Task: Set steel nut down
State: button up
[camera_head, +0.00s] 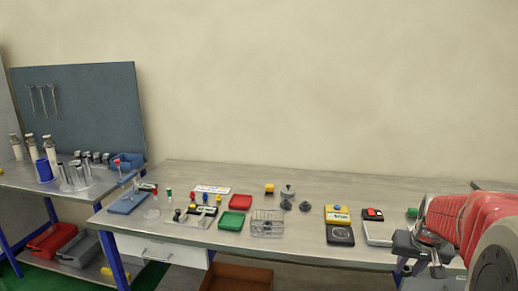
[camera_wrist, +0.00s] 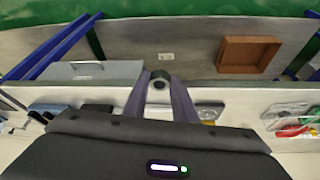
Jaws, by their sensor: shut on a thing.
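The steel nut (camera_wrist: 159,80) is a dark grey ring with a round hole, seen in the wrist view between the tips of my two fingers. My gripper (camera_wrist: 160,88) is shut on it. In the wrist view the nut appears in front of the workbench's front edge; its height above or distance from the bench cannot be told. In the head view my gripper (camera_head: 437,266) is at the lower right, by the right end of the long workbench (camera_head: 330,190). The nut is too small to make out clearly there.
The bench holds a red tray (camera_head: 240,201), a green tray (camera_head: 231,221), a wire basket (camera_head: 267,224), a yellow box (camera_head: 337,213) and a dark scale-like device (camera_head: 340,235). A brown crate (camera_head: 238,277) sits below. Bare bench top shows along the back.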

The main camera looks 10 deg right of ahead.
jog(key=w+a+f+n, duration=0.1)
jog(key=w+a+f, duration=0.2)
jog(key=a, duration=0.7)
jog(key=w+a+f+n+y, duration=0.1)
jog(key=w+a+f+n, duration=0.1)
jog(key=a, duration=0.8)
jog(key=w+a+f+n+y, duration=0.1)
jog(key=w+a+f, duration=0.3)
jog(key=a, duration=0.6)
jog(key=shift+f+n, duration=0.7)
jog(key=shift+f, duration=0.05)
jog(key=shift+w, duration=0.1)
